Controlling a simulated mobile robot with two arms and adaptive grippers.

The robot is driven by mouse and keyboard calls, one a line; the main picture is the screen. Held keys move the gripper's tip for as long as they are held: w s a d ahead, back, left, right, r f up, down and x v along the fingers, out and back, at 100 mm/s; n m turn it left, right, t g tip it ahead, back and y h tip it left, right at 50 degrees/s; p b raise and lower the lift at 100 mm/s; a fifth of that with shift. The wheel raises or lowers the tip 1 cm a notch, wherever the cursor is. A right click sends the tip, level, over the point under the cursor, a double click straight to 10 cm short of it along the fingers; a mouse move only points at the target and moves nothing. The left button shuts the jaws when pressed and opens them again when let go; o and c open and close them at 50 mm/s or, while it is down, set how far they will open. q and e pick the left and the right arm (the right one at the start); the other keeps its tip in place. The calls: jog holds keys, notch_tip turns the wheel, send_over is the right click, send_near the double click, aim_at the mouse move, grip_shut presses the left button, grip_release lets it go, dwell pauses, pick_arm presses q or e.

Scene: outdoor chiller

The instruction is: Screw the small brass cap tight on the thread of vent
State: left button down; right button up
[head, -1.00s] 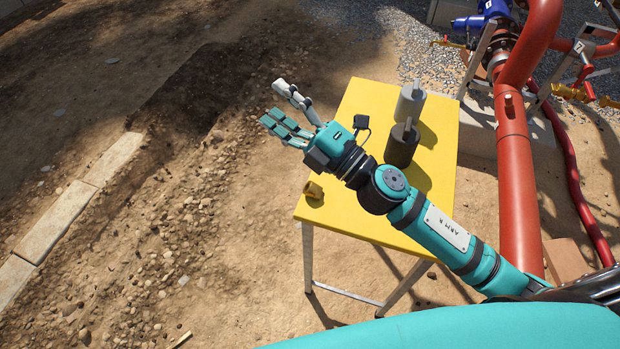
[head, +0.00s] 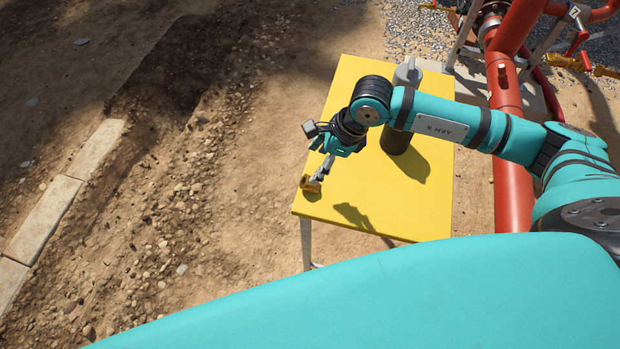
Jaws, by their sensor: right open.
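The small brass cap (head: 311,187) sits on the yellow table (head: 345,215) near its left corner. My right gripper (head: 319,178) points down over the cap, its fingers open and at or just above it. The fingers hide part of the cap, and I cannot tell whether they touch it. A short stub (head: 502,70) stands out from the thick red pipe (head: 508,130) at the right; I cannot tell whether this is the vent, and its thread is too small to make out. My left gripper is not in view.
Red pipework with yellow-handled valves (head: 570,62) runs along the right. The table's front part is clear, and bare soil lies to the left.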

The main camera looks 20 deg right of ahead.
aim_at(306, 179)
jog(key=p+x, duration=0.1)
jog(key=x, duration=0.3)
jog(key=shift+f, duration=0.15)
jog(key=shift+w+a+f, duration=0.1)
jog(key=shift+a+f, duration=0.05)
jog(key=shift+f, duration=0.25)
jog(key=x, duration=0.1)
jog(key=p+x, duration=0.1)
jog(key=x, duration=0.1)
jog(key=p+x, duration=0.1)
jog(key=shift+d+f, duration=0.3)
jog(key=shift+f, duration=0.05)
jog(key=shift+a+f, duration=0.1)
jog(key=shift+f, duration=0.2)
jog(key=shift+r, duration=0.1)
jog(key=c, duration=1.3)
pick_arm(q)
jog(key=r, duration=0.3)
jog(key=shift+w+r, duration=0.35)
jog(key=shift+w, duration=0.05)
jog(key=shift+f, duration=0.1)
pick_arm(e)
jog(key=shift+r, duration=0.1)
